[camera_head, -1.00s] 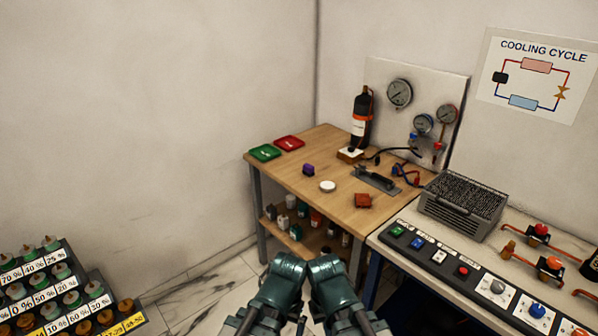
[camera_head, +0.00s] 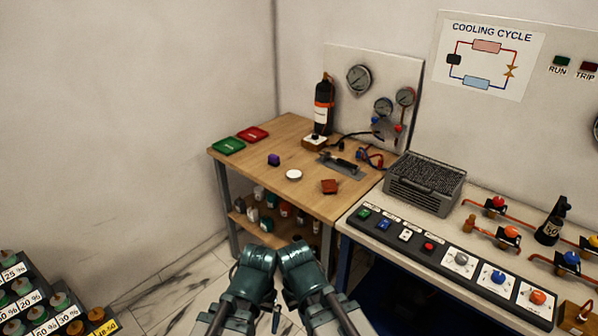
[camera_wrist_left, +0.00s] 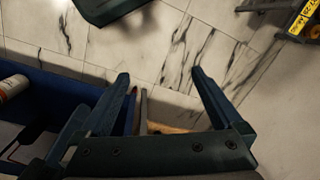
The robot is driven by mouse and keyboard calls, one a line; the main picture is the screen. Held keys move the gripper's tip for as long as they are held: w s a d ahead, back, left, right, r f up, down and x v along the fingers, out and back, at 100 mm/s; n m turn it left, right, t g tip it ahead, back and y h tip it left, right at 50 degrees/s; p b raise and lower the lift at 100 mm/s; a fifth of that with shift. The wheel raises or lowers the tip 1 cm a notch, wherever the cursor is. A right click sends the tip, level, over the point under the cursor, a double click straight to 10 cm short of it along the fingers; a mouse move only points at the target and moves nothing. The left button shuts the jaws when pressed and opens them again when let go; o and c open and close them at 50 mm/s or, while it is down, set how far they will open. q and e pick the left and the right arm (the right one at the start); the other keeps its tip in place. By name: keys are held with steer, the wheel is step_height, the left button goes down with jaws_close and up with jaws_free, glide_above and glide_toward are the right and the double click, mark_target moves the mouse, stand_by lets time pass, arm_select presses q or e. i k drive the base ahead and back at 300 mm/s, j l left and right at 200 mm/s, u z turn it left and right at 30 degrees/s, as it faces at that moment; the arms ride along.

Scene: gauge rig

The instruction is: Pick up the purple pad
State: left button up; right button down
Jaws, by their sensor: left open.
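The purple pad (camera_head: 274,160) is a small block lying on the wooden table (camera_head: 262,178), between the green tray and the white disc. It does not show in the left wrist view. My left gripper (camera_wrist_left: 161,75) is open and empty in the left wrist view, with marble floor beyond its fingers. It is low and in front of the table, well apart from the pad. In the head view my two arms show at the bottom, but the right gripper's fingers cannot be seen.
Near the pad are a green tray (camera_head: 229,146), a red tray (camera_head: 253,134), a white disc (camera_head: 294,175) and a red-brown block (camera_head: 329,186). A black bottle (camera_head: 323,106) stands behind. A control bench (camera_head: 440,234) is at the right.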

mark_target(274, 159)
steer(key=i+j+z, duration=0.15)
steer(key=z, duration=0.6)
steer(key=i+j+z, duration=0.2)
steer(key=j, duration=0.15)
steer(key=i+j+z, duration=0.1)
steer(key=j+z, duration=0.15)
steer(key=i+j+z, duration=0.2)
steer(key=j, duration=0.3)
steer(key=k, duration=0.1)
